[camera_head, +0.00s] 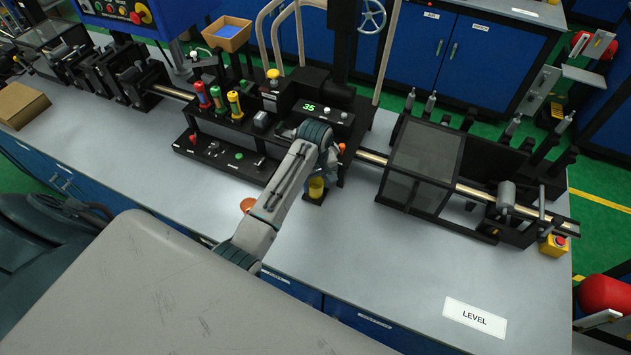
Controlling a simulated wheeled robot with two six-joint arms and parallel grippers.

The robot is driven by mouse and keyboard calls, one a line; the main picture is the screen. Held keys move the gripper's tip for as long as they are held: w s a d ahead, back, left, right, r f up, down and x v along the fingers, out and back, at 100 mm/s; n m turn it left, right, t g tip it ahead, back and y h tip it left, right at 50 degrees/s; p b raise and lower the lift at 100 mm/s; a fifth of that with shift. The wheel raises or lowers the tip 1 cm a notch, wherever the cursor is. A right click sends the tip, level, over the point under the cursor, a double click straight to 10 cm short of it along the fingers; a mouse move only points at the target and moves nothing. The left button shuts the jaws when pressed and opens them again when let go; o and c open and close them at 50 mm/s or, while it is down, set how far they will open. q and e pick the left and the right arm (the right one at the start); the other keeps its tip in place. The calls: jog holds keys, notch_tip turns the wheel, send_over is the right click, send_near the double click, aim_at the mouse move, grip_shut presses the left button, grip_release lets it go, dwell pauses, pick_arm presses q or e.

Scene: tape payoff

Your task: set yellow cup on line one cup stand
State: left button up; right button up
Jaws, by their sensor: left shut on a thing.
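The yellow cup (316,187) is just below the end of my left arm, at the front of the black machine. It shows against a small dark stand (313,200) on the bench; whether it rests on the stand or is held just above it I cannot tell. My left gripper (323,168) is shut on the yellow cup, with the wrist hiding most of the fingers. My right gripper is not in view.
The black machine (225,157) has a green display reading 35 and coloured handles. A mesh-covered box (423,155) stands to the right. An orange round thing (247,204) is partly hidden beside my arm. The grey bench (400,260) is clear at front right, around a LEVEL label (474,317).

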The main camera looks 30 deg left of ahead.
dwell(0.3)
pick_arm(q)
jog(key=shift+f, duration=0.55)
jog(key=o, duration=0.7)
jog(key=shift+c, duration=0.2)
jog(key=shift+r, duration=1.25)
notch_tip(320, 180, up, 8)
jog(key=shift+r, duration=0.25)
